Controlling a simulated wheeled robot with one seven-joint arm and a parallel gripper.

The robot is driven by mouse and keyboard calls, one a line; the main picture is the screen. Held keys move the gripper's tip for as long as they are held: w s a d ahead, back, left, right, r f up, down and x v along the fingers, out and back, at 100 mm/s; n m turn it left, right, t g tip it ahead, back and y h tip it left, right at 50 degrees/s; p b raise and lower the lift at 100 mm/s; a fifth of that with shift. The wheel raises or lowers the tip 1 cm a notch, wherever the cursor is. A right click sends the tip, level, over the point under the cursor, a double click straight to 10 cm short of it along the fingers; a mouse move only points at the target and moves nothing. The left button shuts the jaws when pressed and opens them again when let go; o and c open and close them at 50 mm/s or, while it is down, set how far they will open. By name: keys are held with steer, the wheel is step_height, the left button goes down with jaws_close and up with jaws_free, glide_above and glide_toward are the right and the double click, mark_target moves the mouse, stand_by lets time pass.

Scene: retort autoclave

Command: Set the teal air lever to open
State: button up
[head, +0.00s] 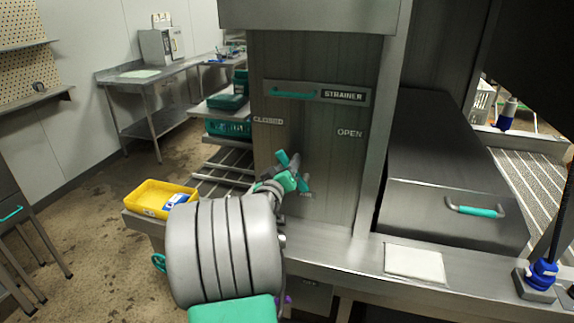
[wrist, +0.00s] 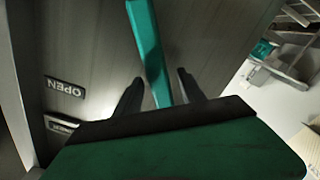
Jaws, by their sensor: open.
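The teal air lever (wrist: 148,45) is a flat bar on a grey metal panel. In the wrist view its lower end runs down between the two dark fingers of my gripper (wrist: 160,77), which stand apart on either side of it. I cannot tell whether either finger touches it. In the head view, a teal bar, seemingly the lever (head: 283,158), shows just beyond my gripper (head: 294,172), which partly hides it. The CLOSED label (head: 268,121) is up to the left and the OPEN label (head: 350,133) up to the right. The OPEN label also shows upside down in the wrist view (wrist: 65,88).
A STRAINER plate (head: 343,96) with a teal handle is above the labels. A yellow tray (head: 150,207) sits left of my arm. A steel box (head: 440,205) with a teal handle and a white pad (head: 414,263) are to the right. Floor is free at left.

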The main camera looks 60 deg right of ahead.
steer(key=shift+c, duration=0.4)
jaws_close()
stand_by(0.9)
